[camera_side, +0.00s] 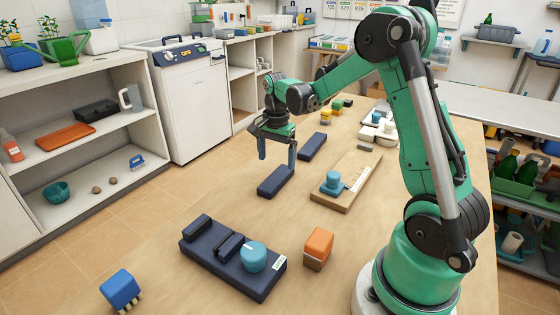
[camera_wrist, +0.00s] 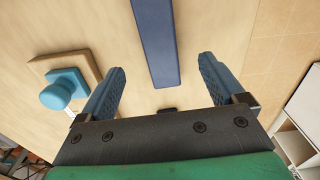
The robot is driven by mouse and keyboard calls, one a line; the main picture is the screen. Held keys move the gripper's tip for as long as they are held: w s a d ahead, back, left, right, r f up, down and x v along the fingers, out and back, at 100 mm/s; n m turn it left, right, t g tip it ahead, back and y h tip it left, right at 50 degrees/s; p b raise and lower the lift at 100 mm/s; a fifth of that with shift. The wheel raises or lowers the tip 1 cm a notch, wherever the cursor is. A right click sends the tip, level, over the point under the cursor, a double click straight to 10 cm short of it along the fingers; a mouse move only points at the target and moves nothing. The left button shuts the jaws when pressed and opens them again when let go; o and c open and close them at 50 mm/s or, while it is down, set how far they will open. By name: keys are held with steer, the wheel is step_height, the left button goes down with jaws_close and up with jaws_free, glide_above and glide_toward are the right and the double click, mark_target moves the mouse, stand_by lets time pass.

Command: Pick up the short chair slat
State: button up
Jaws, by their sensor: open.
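Two dark blue, slat-like bars lie on the wooden table: a near bar (camera_side: 276,182) and a far bar (camera_side: 313,147). I cannot tell for certain which is the short chair slat. My gripper (camera_side: 277,164) points down over the table by the gap between them, open and empty. In the wrist view a blue bar (camera_wrist: 154,38) runs from the top edge to between the open fingers of my gripper (camera_wrist: 162,64), touching neither. Its upper end is out of that picture. A small dark patch shows below it against the gripper body.
A wooden board (camera_side: 322,196) with a teal knob (camera_side: 334,181) is right of the bars. A dark blue base (camera_side: 208,262) with a teal round piece (camera_side: 253,256), an orange block (camera_side: 318,248) and a blue brush-like block (camera_side: 121,290) lie nearer. Several small blocks lie beyond.

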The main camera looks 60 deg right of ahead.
mark_target(277, 177)
steer(key=shift+f, duration=2.7)
jaws_close()
